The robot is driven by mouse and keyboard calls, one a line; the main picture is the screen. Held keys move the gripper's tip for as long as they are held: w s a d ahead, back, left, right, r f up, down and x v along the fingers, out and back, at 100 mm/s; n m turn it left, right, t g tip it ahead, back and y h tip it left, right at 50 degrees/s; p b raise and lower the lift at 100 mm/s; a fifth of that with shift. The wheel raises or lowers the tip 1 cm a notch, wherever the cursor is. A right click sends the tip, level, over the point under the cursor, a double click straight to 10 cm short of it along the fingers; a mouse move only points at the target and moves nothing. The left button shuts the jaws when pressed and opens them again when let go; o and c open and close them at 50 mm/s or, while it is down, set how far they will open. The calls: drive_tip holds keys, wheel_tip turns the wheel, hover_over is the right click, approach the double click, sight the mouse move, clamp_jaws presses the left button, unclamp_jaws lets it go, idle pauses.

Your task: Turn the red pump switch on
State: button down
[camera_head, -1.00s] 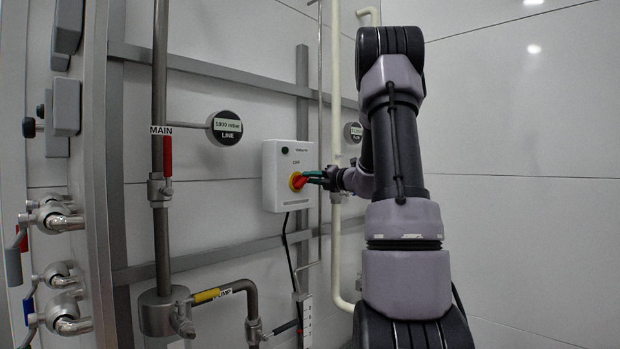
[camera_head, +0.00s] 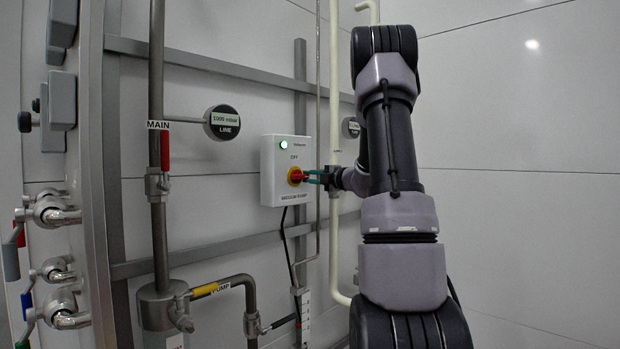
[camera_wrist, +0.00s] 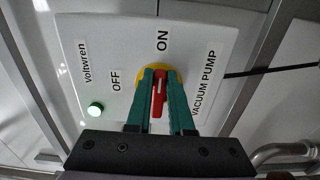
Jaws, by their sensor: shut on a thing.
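The red pump switch (camera_wrist: 159,94) sits on a yellow round plate on the white vacuum pump box (camera_head: 272,188). In the head view the red switch (camera_head: 296,175) shows at the tips of my gripper (camera_head: 314,176). In the wrist view the green fingers of my gripper (camera_wrist: 160,88) are closed on either side of the red handle. The handle points along the fingers, toward the ON label (camera_wrist: 162,41). A green lamp (camera_wrist: 96,109) on the box is lit; it also shows in the head view (camera_head: 283,144).
A pressure gauge marked LINE (camera_head: 222,123) hangs left of the box. A MAIN valve with a red lever (camera_head: 165,152) is on the vertical pipe. A yellow PUMP valve lever (camera_head: 205,291) is below. Pale pipes (camera_head: 335,120) run just right of the box. A black cable hangs under it.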

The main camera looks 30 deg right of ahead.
drive_tip(key=shift+a+f, duration=0.15)
drive_tip(key=shift+a, duration=0.05)
drive_tip(key=c, duration=0.8)
unclamp_jaws()
drive_tip(key=shift+d, duration=0.15)
drive_tip(key=v, duration=1)
drive_tip(key=shift+s, duration=0.35)
drive_tip(key=shift+d, duration=0.1)
